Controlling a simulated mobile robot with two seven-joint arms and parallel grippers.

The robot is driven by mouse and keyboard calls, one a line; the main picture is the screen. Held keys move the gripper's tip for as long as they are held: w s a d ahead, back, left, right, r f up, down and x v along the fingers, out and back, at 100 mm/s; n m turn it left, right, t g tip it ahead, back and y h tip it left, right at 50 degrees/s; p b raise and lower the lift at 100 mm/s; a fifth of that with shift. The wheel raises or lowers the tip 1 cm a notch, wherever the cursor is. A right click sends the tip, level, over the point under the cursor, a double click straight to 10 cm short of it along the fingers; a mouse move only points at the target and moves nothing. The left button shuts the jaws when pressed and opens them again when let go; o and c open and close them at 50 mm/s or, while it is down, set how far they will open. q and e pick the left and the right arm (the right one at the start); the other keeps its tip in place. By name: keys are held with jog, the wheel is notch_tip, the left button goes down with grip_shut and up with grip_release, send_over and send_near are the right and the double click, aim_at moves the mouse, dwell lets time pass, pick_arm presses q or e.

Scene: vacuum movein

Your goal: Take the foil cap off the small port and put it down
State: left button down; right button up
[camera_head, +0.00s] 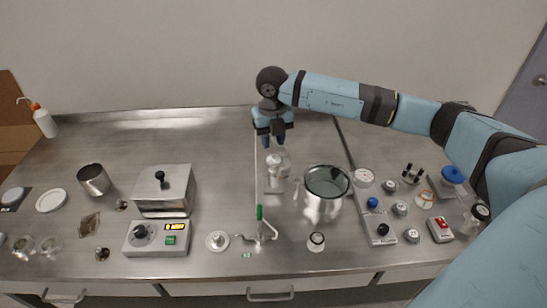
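My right gripper (273,142) hangs in the upper middle, pointing down. My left gripper is not in view.
A green-handled valve (261,226) stands in front, beside a round white fitting (217,241). A control block (380,228) and several small caps lie right. The back left of the bench is clear.

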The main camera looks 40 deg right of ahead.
aim_at(274, 154)
jog(key=shift+d+f+p, duration=0.15)
jog(key=shift+f+p, duration=0.45)
jog(key=shift+f, duration=2.15)
grip_shut()
